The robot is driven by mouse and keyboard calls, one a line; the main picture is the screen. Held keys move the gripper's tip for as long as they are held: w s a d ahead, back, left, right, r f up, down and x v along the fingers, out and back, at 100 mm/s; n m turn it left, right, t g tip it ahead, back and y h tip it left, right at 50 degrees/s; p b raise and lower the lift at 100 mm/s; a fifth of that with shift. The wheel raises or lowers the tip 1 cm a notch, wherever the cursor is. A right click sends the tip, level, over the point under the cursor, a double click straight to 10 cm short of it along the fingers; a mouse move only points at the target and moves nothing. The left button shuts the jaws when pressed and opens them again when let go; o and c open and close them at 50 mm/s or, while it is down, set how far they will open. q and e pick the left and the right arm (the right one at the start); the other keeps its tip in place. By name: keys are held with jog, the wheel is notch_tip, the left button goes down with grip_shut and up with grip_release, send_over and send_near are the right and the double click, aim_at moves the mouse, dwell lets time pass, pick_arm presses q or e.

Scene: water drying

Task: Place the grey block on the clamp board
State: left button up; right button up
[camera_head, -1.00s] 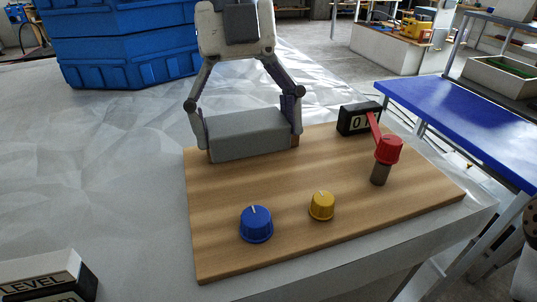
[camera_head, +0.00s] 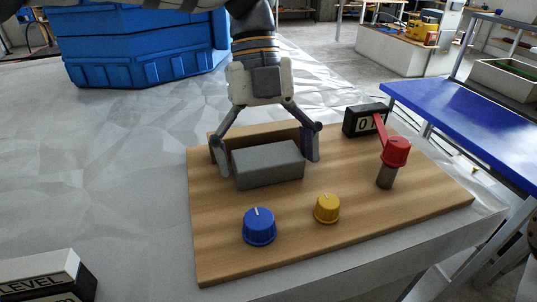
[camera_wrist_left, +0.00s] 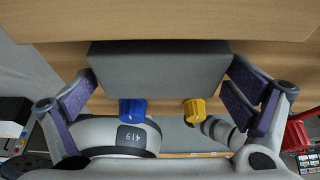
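The grey block (camera_head: 268,166) lies on the wooden clamp board (camera_head: 345,185), just in front of an upright wooden strip (camera_head: 268,137) at its back. My left gripper (camera_head: 267,160) is over the board's back edge. Its fingers are spread at the block's two ends, with a narrow gap visible, so it looks open. In the left wrist view, the block (camera_wrist_left: 158,72) lies between the purple finger pads, which slant outward. The block's underside is hidden. My right gripper is not in view.
A blue knob (camera_head: 259,226) and a yellow knob (camera_head: 327,208) stand in front of the block. A red lever (camera_head: 395,152) and a small number display (camera_head: 364,121) are on the right. A blue crate (camera_head: 140,45) stands behind left.

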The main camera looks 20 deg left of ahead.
pick_arm(q)
jog(key=shift+r, duration=0.1)
jog(key=b+v, duration=0.1)
jog(key=v, duration=1.1)
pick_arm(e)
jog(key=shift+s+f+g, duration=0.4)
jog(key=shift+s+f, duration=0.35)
